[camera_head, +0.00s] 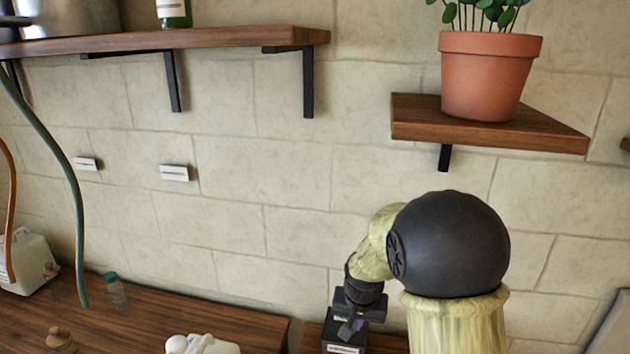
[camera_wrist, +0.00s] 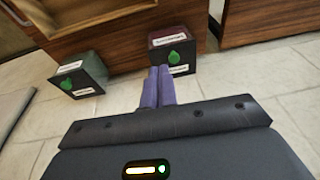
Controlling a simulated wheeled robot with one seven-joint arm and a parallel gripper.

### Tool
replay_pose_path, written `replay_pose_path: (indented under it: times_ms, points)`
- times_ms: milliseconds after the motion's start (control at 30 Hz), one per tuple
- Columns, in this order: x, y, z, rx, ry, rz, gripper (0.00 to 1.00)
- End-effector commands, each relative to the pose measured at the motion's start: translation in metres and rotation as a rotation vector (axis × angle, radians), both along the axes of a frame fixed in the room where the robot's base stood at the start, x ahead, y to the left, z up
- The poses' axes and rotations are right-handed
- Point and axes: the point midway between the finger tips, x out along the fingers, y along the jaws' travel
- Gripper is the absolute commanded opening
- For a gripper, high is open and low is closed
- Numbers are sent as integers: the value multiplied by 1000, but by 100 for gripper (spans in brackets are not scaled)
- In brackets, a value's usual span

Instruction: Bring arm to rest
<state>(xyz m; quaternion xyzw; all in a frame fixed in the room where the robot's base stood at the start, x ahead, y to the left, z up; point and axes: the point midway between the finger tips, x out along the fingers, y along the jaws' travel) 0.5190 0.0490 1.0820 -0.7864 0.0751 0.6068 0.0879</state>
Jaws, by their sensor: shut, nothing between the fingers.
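My arm shows in the camera_head view as a pale, marbled link with a large black ball joint, bent over toward the left. My gripper (camera_wrist: 158,86) shows in the wrist view as two purple-blue fingers lying side by side. It is shut with nothing between the fingers. In the wrist view the fingertips point toward a dark box with a green knob and white labels (camera_wrist: 176,58). I cannot tell whether they touch it. In the camera_head view the wrist end hangs low near the counter's right end, and the fingers are not clear.
A second dark box with a green knob (camera_wrist: 82,76) stands left in the wrist view. A potted plant (camera_head: 488,75) stands on a wooden shelf (camera_head: 440,130) above my arm. A long shelf (camera_head: 210,38), hoses (camera_head: 62,160) and a counter (camera_head: 175,312) with bottles are at left.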

Motion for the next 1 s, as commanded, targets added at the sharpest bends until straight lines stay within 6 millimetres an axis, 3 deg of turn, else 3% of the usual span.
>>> replay_pose_path:
  times_ms: [300, 433, 567, 1000]
  points:
    - [-122, -40, 23, -24, 18, 156, 0]
    - [-158, -47, 24, -39, 24, 207, 0]
    - [-171, -49, 23, -46, 26, 227, 0]
    - [-171, -49, 23, -45, 27, 229, 0]
